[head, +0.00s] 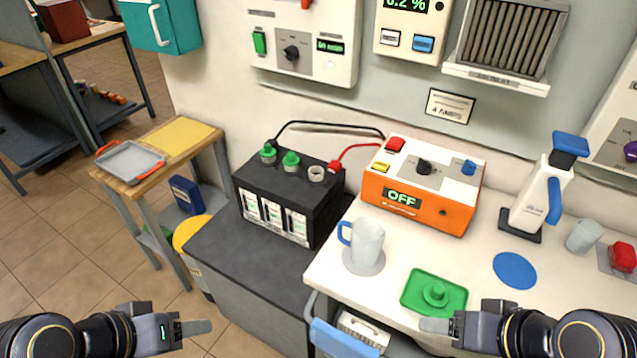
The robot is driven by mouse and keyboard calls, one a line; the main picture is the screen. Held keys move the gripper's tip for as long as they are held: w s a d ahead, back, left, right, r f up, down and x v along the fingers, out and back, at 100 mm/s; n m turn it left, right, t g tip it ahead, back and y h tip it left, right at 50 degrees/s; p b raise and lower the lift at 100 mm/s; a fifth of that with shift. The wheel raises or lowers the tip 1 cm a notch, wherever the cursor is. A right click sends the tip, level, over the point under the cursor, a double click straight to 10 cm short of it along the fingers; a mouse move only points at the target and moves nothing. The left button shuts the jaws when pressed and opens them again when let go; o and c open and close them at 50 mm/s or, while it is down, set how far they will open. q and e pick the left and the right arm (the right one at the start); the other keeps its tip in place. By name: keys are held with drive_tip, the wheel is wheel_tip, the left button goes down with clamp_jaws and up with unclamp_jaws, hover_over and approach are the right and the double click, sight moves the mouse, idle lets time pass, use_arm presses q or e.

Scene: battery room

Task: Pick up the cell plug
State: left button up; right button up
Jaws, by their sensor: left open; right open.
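A green cell plug (436,292) sits in the middle of a green tray (415,300) on the white bench. Two similar green plugs (291,159) are seated in the top of the black battery (262,190); the third opening (317,174) there is uncovered. My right gripper (440,325) is open and empty, in front of the green tray at the picture's lower right. My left gripper (195,327) is open and empty at the lower left, over the floor and clear of the battery.
An orange charger (440,205) reading OFF stands behind the tray, with black and red leads to the battery. A jug (366,243) with a blue handle stands left of the tray.

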drive_tip(key=shift+o, duration=0.5)
drive_tip(key=n+g+h+p, duration=0.45)
drive_tip(key=n+p, duration=0.25)
drive_tip(key=n, duration=1.5)
hover_over(440, 289)
wheel_tip(440, 289, down, 4)
drive_tip(key=shift+w+r+g+y, duration=0.1)
drive_tip(key=shift+r+g+y, duration=0.15)
drive_tip(key=shift+g+y, duration=0.2)
drive_tip(key=shift+w+f, duration=0.15)
drive_tip(key=shift+f, duration=0.15)
drive_tip(key=shift+f+n, duration=0.3)
drive_tip(key=shift+f, duration=0.05)
drive_tip(key=f, duration=0.7)
drive_tip(key=shift+s, duration=0.2)
